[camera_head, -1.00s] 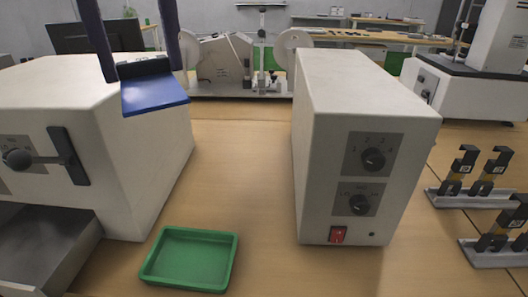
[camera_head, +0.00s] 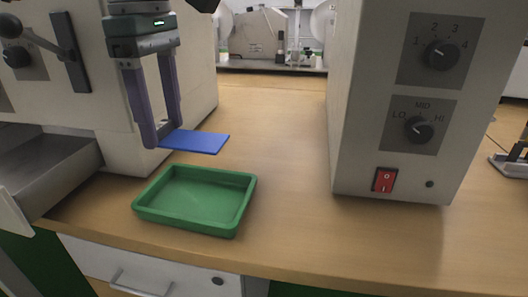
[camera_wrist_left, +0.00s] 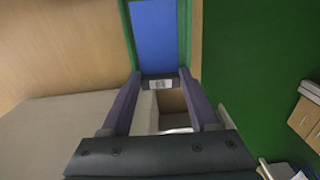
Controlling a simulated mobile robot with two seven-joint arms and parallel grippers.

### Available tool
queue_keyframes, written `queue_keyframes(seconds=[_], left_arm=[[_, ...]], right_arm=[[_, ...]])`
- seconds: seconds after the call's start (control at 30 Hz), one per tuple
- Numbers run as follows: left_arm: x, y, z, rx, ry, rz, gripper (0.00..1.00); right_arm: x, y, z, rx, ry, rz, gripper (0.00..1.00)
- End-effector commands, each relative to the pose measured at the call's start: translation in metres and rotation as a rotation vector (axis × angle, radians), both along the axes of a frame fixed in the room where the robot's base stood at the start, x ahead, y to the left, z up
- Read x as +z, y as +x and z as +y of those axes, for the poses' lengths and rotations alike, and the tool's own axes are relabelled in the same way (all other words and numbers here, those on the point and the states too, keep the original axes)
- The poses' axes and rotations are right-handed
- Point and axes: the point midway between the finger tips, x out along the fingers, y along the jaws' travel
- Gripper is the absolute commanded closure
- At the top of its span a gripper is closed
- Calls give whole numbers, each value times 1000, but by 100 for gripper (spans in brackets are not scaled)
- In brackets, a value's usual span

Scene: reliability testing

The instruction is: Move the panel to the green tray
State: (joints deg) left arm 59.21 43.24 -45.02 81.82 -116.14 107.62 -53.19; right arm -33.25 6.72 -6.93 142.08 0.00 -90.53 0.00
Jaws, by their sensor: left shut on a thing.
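My left gripper (camera_head: 163,136) comes down from the top left, its two purple fingers shut on the blue panel (camera_head: 203,143) at its near-left end. The panel is held roughly flat above the back part of the green tray (camera_head: 190,228), apart from it in the head view. In the left wrist view, the panel (camera_wrist_left: 155,35) stretches away from the fingertips (camera_wrist_left: 160,80), with a dark end piece bearing a pale label between them. The tray's rim (camera_wrist_left: 188,20) shows on both sides of the panel. The tray looks empty where visible. My right gripper is not in view.
A white machine with a lever (camera_head: 70,75) stands left, with a grey metal trough (camera_head: 50,165) in front. A large white box with dials and a red switch (camera_head: 384,180) stands right of the tray. Bare wooden table (camera_head: 285,215) lies between; its front edge runs close to the tray.

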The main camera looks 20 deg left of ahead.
Motion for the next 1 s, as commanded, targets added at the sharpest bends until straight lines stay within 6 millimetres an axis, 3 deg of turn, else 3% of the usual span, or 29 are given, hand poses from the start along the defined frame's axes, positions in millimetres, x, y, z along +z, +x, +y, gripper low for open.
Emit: queue_keyframes(seconds=[0.03,0.13,0.43,0.63,1.0], left_arm=[[-18,-1,0,0,0,5,92],[-40,-1,-1,-2,-1,4,92],[-68,0,-1,-3,-1,1,92],[-99,0,-1,-1,0,2,92],[-105,0,0,-3,0,-1,92]], right_arm=[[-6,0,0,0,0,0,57],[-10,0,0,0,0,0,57],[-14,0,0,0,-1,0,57],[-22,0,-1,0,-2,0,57],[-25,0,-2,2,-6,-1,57]])
